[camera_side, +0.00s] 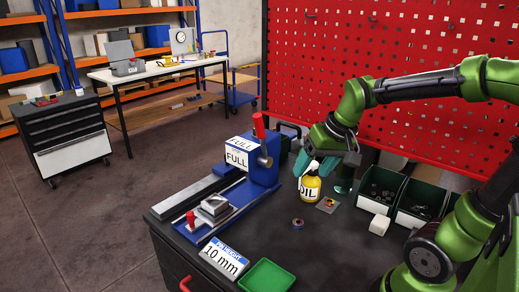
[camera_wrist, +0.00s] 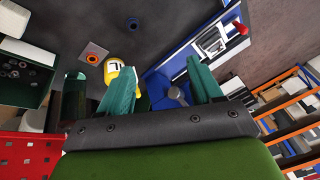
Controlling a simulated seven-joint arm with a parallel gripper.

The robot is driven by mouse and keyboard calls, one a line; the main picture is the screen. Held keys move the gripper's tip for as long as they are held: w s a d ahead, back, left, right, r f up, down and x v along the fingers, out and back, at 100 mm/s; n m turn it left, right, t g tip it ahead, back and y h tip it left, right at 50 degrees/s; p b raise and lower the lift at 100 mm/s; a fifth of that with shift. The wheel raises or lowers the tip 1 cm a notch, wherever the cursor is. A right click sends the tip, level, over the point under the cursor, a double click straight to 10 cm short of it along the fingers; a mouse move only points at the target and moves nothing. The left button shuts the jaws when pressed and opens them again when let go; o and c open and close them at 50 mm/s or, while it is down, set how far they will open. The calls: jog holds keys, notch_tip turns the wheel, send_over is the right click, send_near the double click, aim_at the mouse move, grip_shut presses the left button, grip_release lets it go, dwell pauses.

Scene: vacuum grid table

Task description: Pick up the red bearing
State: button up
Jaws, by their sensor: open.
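Two small round parts lie on the dark table, and I cannot tell for sure which is the red bearing. One is a small ring (camera_side: 298,223) with blue and reddish tones, lying flat by itself; it also shows in the wrist view (camera_wrist: 133,21). The other is an orange-red ring (camera_wrist: 92,58) on a small grey square plate, which shows in the side view (camera_side: 327,204) right of the yellow bottle. My gripper (camera_side: 312,164) is open and empty, above the table beside the bottle's top. Its teal fingers (camera_wrist: 160,82) are spread apart in the wrist view.
The yellow OIL bottle (camera_side: 310,188) stands close to my gripper. A blue vise-like fixture (camera_side: 262,168) is at left. Part bins (camera_side: 418,200), a white block (camera_side: 379,225) and a green tray (camera_side: 266,276) stand around. A red perforated panel (camera_side: 410,40) rises behind. The front-middle table is clear.

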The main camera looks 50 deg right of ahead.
jog(key=w+d+f+n+g, duration=0.1)
jog(key=d+f+g, duration=0.1)
jog(key=d, duration=0.6)
jog(key=w+d+f+g, duration=0.1)
jog(key=d+f+g, duration=0.15)
jog(key=d, duration=0.55)
jog(key=n, duration=0.4)
send_over(330, 201)
notch_tip(330, 201, down, 11)
jog(key=shift+d+f, duration=0.1)
jog(key=shift+d, duration=0.05)
jog(key=shift+a+f, duration=0.2)
jog(key=shift+f, duration=2.5)
jog(key=shift+c, duration=0.3)
grip_shut()
jog(key=shift+r, duration=0.15)
